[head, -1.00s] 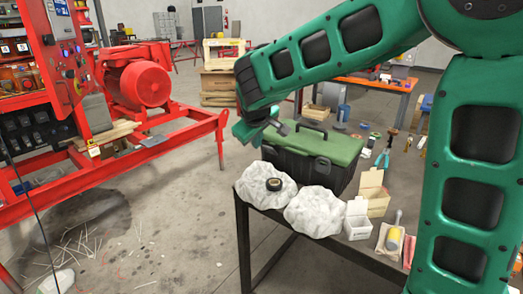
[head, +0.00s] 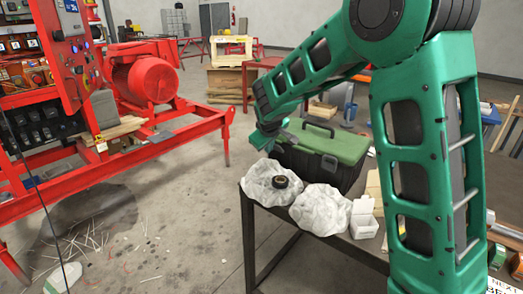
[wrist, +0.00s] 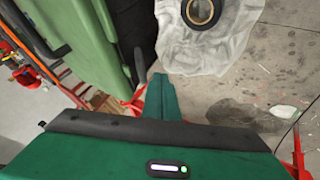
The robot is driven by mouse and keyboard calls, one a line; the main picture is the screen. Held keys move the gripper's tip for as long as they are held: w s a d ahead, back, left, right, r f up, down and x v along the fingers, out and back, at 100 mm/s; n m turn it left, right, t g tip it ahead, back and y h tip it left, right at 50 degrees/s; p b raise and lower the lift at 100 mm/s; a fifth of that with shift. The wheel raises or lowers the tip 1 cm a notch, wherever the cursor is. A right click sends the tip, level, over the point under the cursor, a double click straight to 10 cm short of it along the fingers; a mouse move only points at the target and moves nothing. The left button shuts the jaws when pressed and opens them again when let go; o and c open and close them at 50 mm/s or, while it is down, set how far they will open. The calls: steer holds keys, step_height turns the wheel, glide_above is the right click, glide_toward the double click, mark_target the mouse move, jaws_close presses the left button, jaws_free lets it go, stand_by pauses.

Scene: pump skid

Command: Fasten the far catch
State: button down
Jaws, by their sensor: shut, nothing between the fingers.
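The toolbox has a green lid (head: 340,146) and a dark body (head: 312,168), and stands on the table with its lid down. A grey catch (head: 329,162) shows on its near side, toward the right; I cannot tell whether it is fastened. The far catch is not clearly seen, and my arm hides the toolbox's left end. My gripper (head: 264,138) is shut and empty at that left end. In the wrist view my gripper (wrist: 160,92) points just beside the toolbox's dark side (wrist: 135,30), with the green lid (wrist: 92,35) at upper left. I cannot tell whether it touches.
A crumpled white cloth (head: 262,183) with a black ring (head: 281,182) lies close to the toolbox, also in the wrist view (wrist: 178,38). Another cloth (head: 320,210) and a white box (head: 364,218) lie nearer. A red skid frame (head: 130,160) stands left across open floor.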

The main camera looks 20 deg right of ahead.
steer(key=shift+w+d, duration=0.35)
steer(key=shift+d, duration=0.2)
